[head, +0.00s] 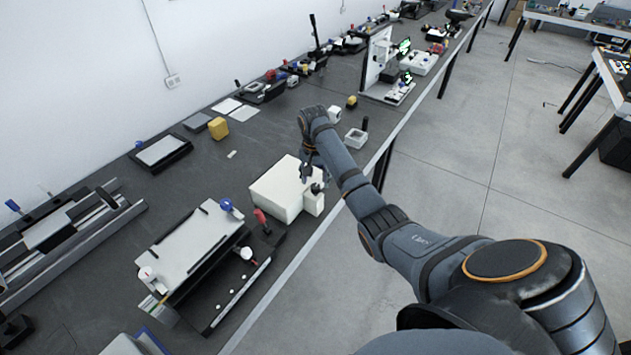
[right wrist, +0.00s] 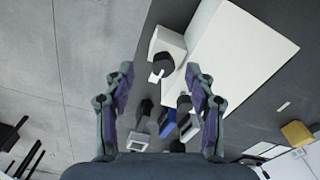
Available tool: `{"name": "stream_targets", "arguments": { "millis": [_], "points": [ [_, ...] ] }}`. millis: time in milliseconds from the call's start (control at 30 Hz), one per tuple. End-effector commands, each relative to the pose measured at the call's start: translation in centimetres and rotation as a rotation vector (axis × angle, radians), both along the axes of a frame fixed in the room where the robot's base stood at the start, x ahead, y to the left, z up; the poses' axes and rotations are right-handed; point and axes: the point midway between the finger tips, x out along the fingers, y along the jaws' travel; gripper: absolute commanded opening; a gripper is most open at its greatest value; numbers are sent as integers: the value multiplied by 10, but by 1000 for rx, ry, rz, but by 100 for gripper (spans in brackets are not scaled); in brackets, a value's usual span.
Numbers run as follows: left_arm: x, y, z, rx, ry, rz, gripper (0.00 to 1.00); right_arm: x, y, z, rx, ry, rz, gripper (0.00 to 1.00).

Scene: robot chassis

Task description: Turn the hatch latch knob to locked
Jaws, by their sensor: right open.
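A white box (head: 278,192) sits on the dark bench, with a smaller white block (head: 314,204) at its right side. A dark round knob (head: 316,187) is on this block; it also shows in the right wrist view as a black knob (right wrist: 163,62) with a small white tab or mark at its lower edge. My right gripper (head: 312,170) is above the block, close to the knob. In the right wrist view its fingers (right wrist: 160,72) are spread, one on each side of the knob, with nothing held. Contact with the knob cannot be told. My left gripper is out of view.
A fixture with a white plate (head: 190,245) and a red-handled clamp (head: 262,218) stand nearer on the bench. A small white box (head: 356,138) and a yellow block (head: 218,128) lie beyond. The bench's right edge runs close by, with open floor beyond it.

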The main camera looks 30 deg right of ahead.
Motion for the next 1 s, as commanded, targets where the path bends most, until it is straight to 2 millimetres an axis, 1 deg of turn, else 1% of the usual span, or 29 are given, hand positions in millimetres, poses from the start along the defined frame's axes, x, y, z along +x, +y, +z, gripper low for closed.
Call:
{"name": "stream_targets", "arguments": {
  "millis": [33, 100, 133, 200, 333, 467, 667, 800, 900, 1000],
  "points": [
    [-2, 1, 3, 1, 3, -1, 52, 9, -5, 23, 12, 1, -44, 56],
    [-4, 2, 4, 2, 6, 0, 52, 15, -10, 43, 29, 14, -97, 56],
    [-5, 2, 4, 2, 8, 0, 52, 16, -11, 49, 35, 17, -112, 56],
    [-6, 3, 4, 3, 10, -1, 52, 18, -12, 57, 44, 23, -134, 56],
    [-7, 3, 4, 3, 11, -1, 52, 18, -13, 58, 46, 26, -141, 56],
    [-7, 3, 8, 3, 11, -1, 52, 18, -13, 46, 46, 28, -140, 56],
    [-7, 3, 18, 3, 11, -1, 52, 17, -12, 4, 45, 29, -139, 56],
    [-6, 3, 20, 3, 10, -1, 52, 17, -12, -24, 45, 27, -138, 56],
    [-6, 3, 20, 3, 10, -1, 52, 18, -12, -37, 45, 25, -139, 56],
    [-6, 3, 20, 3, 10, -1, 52, 18, -13, -44, 45, 23, -139, 56]
  ]
}}
